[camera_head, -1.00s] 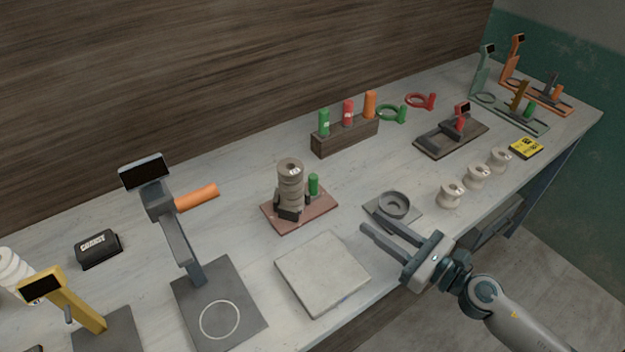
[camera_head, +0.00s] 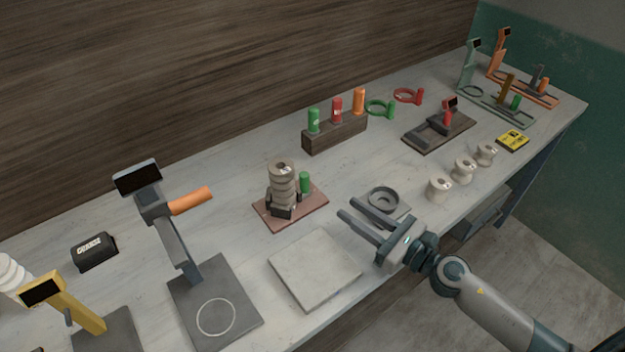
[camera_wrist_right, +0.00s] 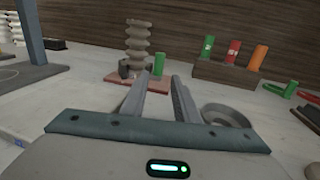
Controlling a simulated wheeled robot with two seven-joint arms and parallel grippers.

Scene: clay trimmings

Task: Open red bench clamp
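What looks like the red bench clamp is a dark flat base (camera_head: 425,137) with an upright red handle (camera_head: 447,117) and a small dark block on top, at the back right of the bench. Whether its jaws are open or shut is too small to tell. My right gripper (camera_head: 349,209) is over the front of the bench, left of a grey round dish, well short of the clamp. Its two fingers are apart with nothing between them; they also show in the right wrist view (camera_wrist_right: 159,85). My left gripper is not in view.
A grey dish (camera_head: 405,212) and several pale spools (camera_head: 438,189) line the front edge. A reddish base (camera_head: 265,211) holds a stacked clay column and green handle. A wooden block (camera_head: 335,137) holds green, red and orange cylinders. A pale slab (camera_head: 315,268) lies in front.

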